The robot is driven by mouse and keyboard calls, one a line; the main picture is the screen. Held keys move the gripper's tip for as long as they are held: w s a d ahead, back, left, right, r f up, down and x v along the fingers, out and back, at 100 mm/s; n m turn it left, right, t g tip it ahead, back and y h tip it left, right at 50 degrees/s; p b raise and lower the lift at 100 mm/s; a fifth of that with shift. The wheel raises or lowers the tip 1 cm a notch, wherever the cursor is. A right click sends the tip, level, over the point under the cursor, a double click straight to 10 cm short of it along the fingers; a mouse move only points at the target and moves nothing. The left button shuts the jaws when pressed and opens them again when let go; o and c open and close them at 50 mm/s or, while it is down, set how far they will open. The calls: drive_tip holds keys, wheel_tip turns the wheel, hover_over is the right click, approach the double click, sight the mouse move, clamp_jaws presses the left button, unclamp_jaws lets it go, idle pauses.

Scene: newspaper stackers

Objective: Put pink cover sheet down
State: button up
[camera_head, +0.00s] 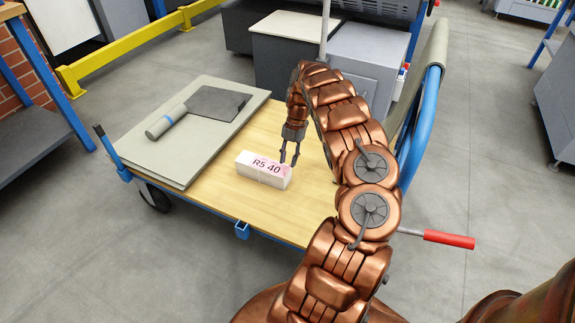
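A white block-like stack (262,178) lies on the wooden top of a cart. A pale pink sheet (266,166) marked "R5 40" covers its top face. The sheet lies flat there, and its pink shows most strongly towards the right end. My gripper (289,161) points down at the right end of the stack. Its two fingers are apart, with nothing visible between them. I cannot tell whether a fingertip touches the sheet.
The cart's wooden top (225,196) is bare around the stack. A grey board (208,135) on the left bears a grey roll (166,121) and a dark clipboard (218,103). Grey cabinets (365,60) stand behind. A red-handled lever (449,239) sticks out at right.

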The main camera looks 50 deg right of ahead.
drive_tip(key=s+v, duration=0.1)
drive_tip(key=v, duration=0.6)
drive_tip(key=s+a+r+m+g+h, duration=0.2)
drive_tip(key=s+a+r+m+h, duration=0.15)
drive_tip(key=a+r+m, duration=1.35)
drive_tip(key=s+a+r+m, duration=0.1)
drive_tip(key=s+a+m, duration=0.3)
drive_tip(key=s+a, duration=1.9)
drive_tip(key=shift+s+a+h+p, duration=0.35)
drive_tip(key=shift+s+a+p, duration=0.1)
drive_tip(key=shift+a, duration=0.55)
drive_tip(key=shift+r, duration=0.1)
wheel_tip(320, 180, up, 28)
drive_tip(key=t+p, duration=0.1)
drive_tip(key=p, duration=2.5)
